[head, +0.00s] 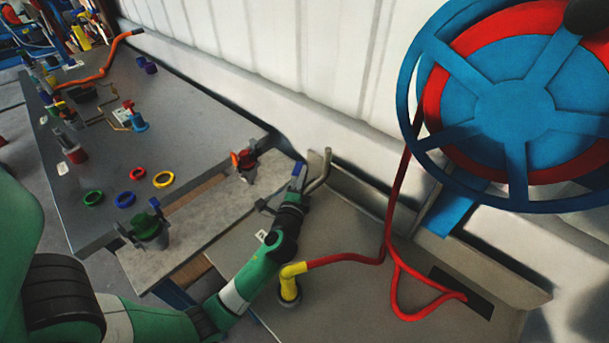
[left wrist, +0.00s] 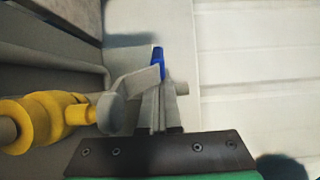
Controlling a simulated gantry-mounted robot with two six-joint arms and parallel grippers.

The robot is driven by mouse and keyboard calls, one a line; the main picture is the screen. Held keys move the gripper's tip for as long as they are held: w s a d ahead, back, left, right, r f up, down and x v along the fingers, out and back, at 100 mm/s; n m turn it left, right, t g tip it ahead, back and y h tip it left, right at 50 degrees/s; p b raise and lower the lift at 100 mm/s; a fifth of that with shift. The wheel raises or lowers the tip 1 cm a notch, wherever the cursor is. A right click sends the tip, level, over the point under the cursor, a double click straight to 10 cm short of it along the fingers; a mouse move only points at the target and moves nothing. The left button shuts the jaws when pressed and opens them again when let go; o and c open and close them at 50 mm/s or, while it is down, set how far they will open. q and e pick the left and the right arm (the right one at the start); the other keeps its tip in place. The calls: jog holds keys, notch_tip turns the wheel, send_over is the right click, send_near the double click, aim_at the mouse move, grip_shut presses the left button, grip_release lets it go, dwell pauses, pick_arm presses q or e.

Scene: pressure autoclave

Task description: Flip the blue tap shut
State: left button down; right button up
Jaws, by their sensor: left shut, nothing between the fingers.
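The blue tap (head: 297,169) shows as a small blue lever just beyond my left gripper, beside a bent grey pipe (head: 320,172). In the left wrist view the blue tap (left wrist: 158,58) stands upright directly past the fingertips. My left gripper (head: 292,190) is shut and empty, with its tips very close to the tap. I cannot tell whether they touch it. The closed fingers also show in the left wrist view (left wrist: 158,98), hiding the lower part of the tap. My right gripper is not in view.
A yellow fitting (head: 290,283) with a red hose (head: 345,258) stands close to my left arm. A big blue wheel (head: 510,100) hangs at the upper right. A grey table (head: 200,125) with coloured rings lies to the left. A white corrugated wall (head: 270,45) stands behind.

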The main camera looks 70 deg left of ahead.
pick_arm(q)
jog(key=s+d+r+p, duration=0.8)
jog(key=d+r, duration=0.3)
jog(key=r, duration=0.2)
jog(key=shift+s+p, duration=0.2)
jog(key=shift+p, duration=0.65)
jog(key=shift+d, duration=0.1)
